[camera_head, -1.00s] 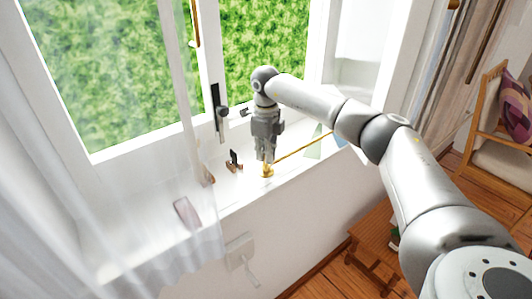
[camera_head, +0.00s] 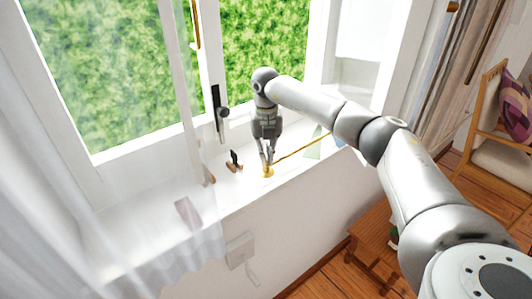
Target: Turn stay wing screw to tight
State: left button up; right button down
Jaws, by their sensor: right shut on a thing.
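The brass stay wing screw (camera_head: 267,171) stands on the white window sill, at the near end of a thin brass stay bar (camera_head: 300,147). The bar runs from it to the upper right. My right gripper (camera_head: 267,160) points down from above, with its fingertips shut on the wing screw. The fingers hide part of the screw, so I cannot tell how tight it is. My left gripper is not in view.
A small dark and brown object (camera_head: 234,161) stands on the sill (camera_head: 225,195) just left of the screw. A flat pinkish object (camera_head: 187,212) lies further left, behind the sheer curtain (camera_head: 70,190). A black window handle (camera_head: 219,112) is on the frame behind.

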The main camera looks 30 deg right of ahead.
jog(key=m, duration=0.5)
jog(key=shift+r+m+p, duration=0.15)
jog(key=shift+m+p, duration=0.15)
jog(key=shift+p, duration=0.1)
jog(key=shift+m+p, duration=0.35)
jog(key=shift+m, duration=1.95)
jog(key=shift+w, duration=0.1)
jog(key=c, duration=1.6)
grip_release()
notch_tip(320, 180, up, 12)
